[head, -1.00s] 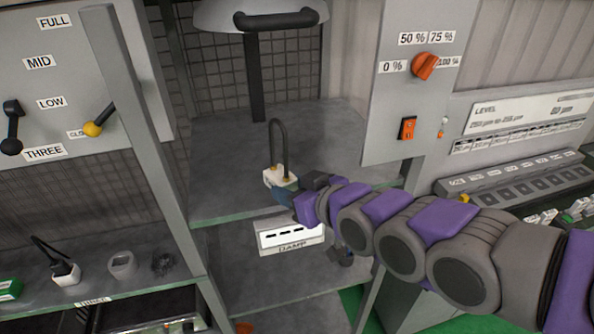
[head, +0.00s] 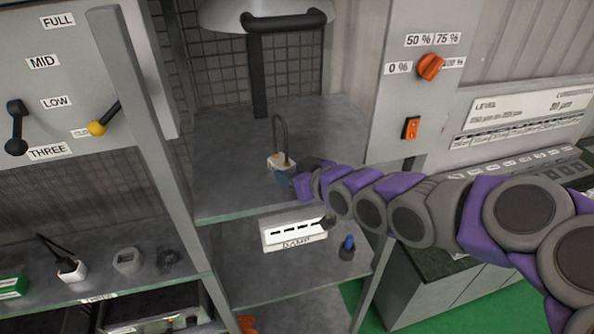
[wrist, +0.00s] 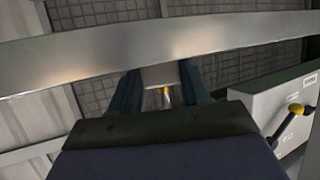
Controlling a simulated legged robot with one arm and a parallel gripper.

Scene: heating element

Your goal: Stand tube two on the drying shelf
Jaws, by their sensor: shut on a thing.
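A white block with a black U-shaped loop (head: 281,160) is at the tip of my arm in the head view, loop upward. I cannot read a number on it. My gripper (head: 286,175) is shut on this block. The block appears over the upper grey shelf (head: 335,125) beneath a hood; I cannot tell whether it touches the surface. In the wrist view, a pale block (wrist: 160,75) shows between the fingers, with a small yellow tip below it. No readable label marks the drying shelf.
A white slotted box (head: 293,235) and a blue-topped item (head: 347,247) stand on the lower shelf. A similar looped block (head: 70,268) and a grey cup-like piece (head: 128,262) are at left. A post (head: 150,130) and control panel (head: 400,110) flank the upper shelf.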

